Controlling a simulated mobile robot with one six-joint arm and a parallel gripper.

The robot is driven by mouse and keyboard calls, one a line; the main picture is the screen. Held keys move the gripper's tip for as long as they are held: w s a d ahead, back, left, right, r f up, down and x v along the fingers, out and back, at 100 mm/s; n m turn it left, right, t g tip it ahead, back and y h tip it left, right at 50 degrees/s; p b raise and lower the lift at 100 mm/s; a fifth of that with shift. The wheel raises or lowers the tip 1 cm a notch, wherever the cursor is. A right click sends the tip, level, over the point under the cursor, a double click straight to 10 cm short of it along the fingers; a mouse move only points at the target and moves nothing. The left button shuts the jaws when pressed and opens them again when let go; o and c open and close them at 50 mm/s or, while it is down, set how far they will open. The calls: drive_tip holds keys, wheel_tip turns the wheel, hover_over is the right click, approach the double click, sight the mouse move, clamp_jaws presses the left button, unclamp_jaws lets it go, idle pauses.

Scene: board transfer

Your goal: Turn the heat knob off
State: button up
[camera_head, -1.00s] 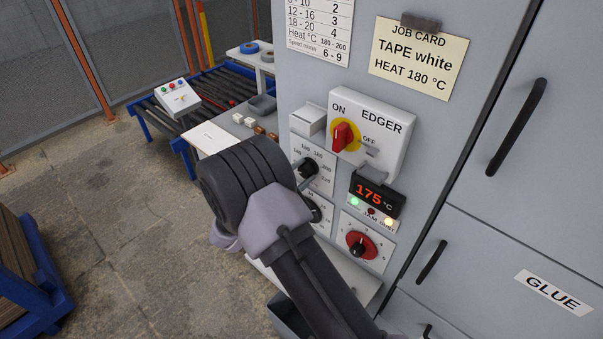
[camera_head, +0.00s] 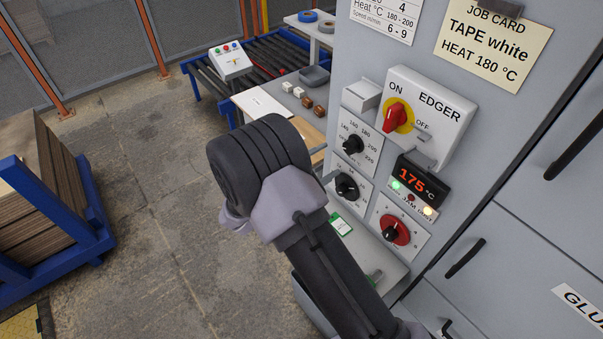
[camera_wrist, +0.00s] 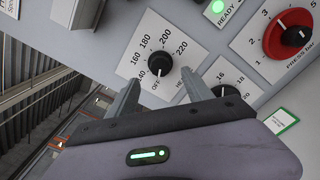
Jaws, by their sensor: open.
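The heat knob (camera_head: 352,145) is a small black knob on a white dial plate on the grey edger cabinet. It also shows in the wrist view (camera_wrist: 159,64), under marks from 140 to 220 and OFF. Its white pointer mark appears to face the OFF end of the scale. My gripper (camera_wrist: 160,77) is open and empty. Its two fingers are spread, one to each side below the knob in the wrist view, and appear apart from it. In the head view my wrist hides most of the gripper. The display (camera_head: 424,180) reads 175 °C.
A second black knob (camera_head: 347,187) sits just below. A red pressure knob (camera_head: 395,230) is at lower right, and a red ON/OFF switch (camera_head: 396,117) is on the box above. A shelf (camera_head: 385,262) juts out underneath. Open floor lies to the left.

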drive_tip(key=v, duration=0.9)
drive_tip(key=shift+s+a, duration=0.25)
